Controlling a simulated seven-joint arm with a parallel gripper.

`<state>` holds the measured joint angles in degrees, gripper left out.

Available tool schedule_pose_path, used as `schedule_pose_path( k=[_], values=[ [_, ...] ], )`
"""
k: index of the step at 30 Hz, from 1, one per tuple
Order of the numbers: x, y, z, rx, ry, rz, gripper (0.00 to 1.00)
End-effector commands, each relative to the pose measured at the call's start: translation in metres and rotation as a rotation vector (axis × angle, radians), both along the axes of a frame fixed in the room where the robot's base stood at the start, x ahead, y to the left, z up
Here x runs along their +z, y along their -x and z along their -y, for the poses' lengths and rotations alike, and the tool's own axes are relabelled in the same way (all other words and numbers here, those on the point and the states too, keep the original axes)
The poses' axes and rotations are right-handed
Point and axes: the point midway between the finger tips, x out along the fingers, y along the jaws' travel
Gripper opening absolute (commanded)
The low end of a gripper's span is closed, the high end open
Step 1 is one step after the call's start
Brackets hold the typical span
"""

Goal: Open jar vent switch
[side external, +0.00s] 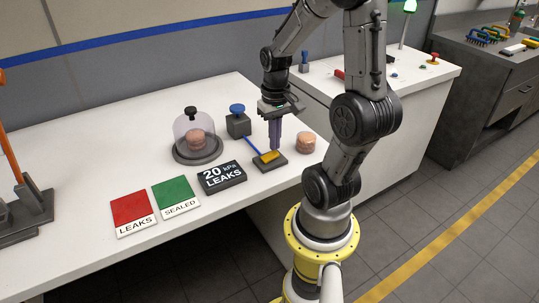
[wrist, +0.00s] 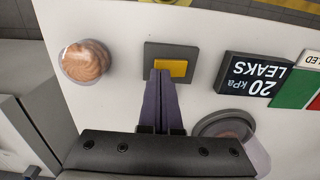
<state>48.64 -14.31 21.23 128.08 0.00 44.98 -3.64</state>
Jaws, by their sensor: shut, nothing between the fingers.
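The vent switch is a yellow rocker (side external: 270,156) on a dark grey base (side external: 261,166), near the table's right edge. In the wrist view the yellow rocker (wrist: 178,68) lies just beyond my fingertips. My gripper (side external: 275,147) is shut and empty, pointing down at the switch; its fingertips (wrist: 160,74) overlap the rocker's near edge in the wrist view. I cannot tell whether they touch it. A clear domed jar (side external: 184,128) with a black knob covers a round biscuit pack (side external: 197,140) on a dark round base (side external: 183,158).
A display (side external: 222,179) reads "20 kPa LEAKS". A grey box with a blue knob (side external: 237,108) stands behind the switch, with a blue line between them. Another biscuit pack (side external: 306,143) sits right of the switch. Red LEAKS (side external: 131,207) and green SEALED (side external: 174,191) pads lie at left.

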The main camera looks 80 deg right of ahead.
Motion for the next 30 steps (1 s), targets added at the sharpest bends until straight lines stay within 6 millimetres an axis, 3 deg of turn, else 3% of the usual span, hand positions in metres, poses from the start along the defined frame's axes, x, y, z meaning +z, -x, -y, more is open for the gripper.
schedule_pose_path(
  k=[30],
  values=[
    [-0.014, 0.0, 0.0, 0.0, -0.001, -0.001, 0.0]
  ],
)
